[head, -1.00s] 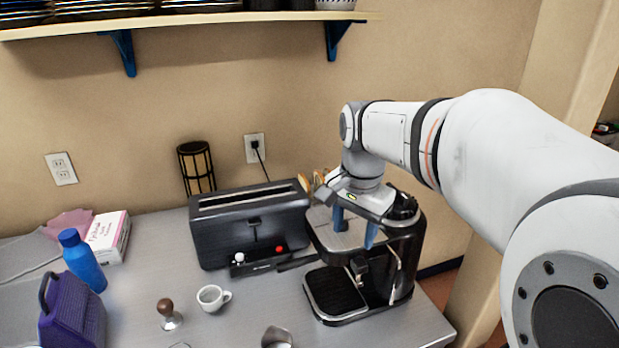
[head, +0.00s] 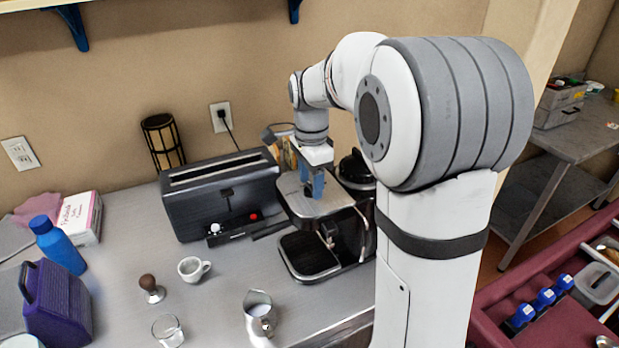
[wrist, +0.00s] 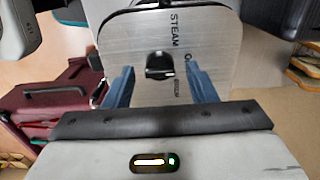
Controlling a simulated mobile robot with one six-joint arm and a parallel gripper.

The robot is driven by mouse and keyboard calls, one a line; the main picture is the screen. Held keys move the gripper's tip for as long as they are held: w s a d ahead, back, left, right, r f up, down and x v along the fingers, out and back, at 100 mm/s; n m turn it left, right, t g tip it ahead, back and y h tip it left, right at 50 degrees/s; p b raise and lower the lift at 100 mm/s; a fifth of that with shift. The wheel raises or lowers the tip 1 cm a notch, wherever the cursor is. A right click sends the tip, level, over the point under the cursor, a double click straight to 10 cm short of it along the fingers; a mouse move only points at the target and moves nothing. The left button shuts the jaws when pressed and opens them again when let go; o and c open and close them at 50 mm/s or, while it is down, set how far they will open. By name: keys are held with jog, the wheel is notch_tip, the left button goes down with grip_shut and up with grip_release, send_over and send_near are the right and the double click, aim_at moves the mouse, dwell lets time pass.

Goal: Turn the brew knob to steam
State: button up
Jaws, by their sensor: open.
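The espresso machine (head: 335,205) stands at the right end of the counter, with a flat metal top plate. In the wrist view its top plate (wrist: 210,50) carries the word STEAM, part of another label at right and small unreadable lettering. The dark brew knob (wrist: 160,66) sits on this plate; its exact pointing direction is unclear. My gripper (wrist: 160,84) is open, its blue fingers on either side of the knob with gaps visible. In the head view my gripper (head: 311,183) points down over the top plate, and the knob is hidden there.
A black toaster (head: 222,197) stands left of the machine. A white cup (head: 193,268), a tamper (head: 151,289), a metal pitcher (head: 259,315) and a glass (head: 168,330) stand in front. A red cart (head: 560,290) is at the right.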

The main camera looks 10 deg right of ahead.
jog(key=shift+f, duration=0.1)
jog(key=shift+c, duration=0.5)
jog(key=c, duration=0.9)
jog(key=shift+o, duration=0.2)
jog(key=shift+n, duration=0.3)
jog(key=n+b, duration=0.1)
jog(key=n, duration=1)
jog(key=shift+n+b, duration=0.3)
jog(key=o, duration=1)
jog(key=shift+c, duration=0.2)
